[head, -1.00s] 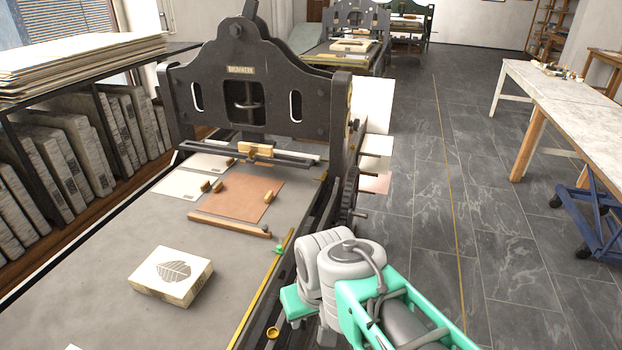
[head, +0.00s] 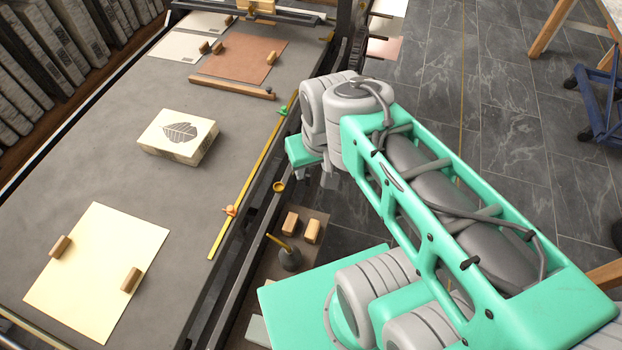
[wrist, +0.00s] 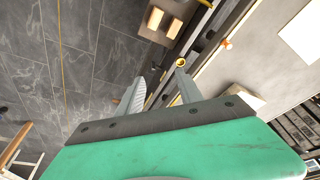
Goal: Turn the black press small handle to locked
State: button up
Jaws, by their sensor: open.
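The black press (head: 262,215) runs along the middle of the head view, its bed edge beside my arm. A small round brass-coloured knob (head: 279,187) sits at this edge; I take it as the end of the small handle, but its lever is hard to make out. In the wrist view the knob (wrist: 181,62) shows just beyond the right fingertip. My gripper (wrist: 160,74) is open and empty, apart from the knob. In the head view my gripper (head: 328,178) is partly hidden by my wrist, right of the knob.
A yellow strip on the bed bears a green marker (head: 282,111) and an orange marker (head: 229,211). A leaf-printed block (head: 178,136) and a cream sheet (head: 98,265) lie on the bed. A low shelf holds wooden blocks (head: 312,231).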

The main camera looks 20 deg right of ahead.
aim_at(306, 179)
jog(key=u, duration=1.65)
jog(key=k, duration=1.05)
jog(key=z, duration=1.1)
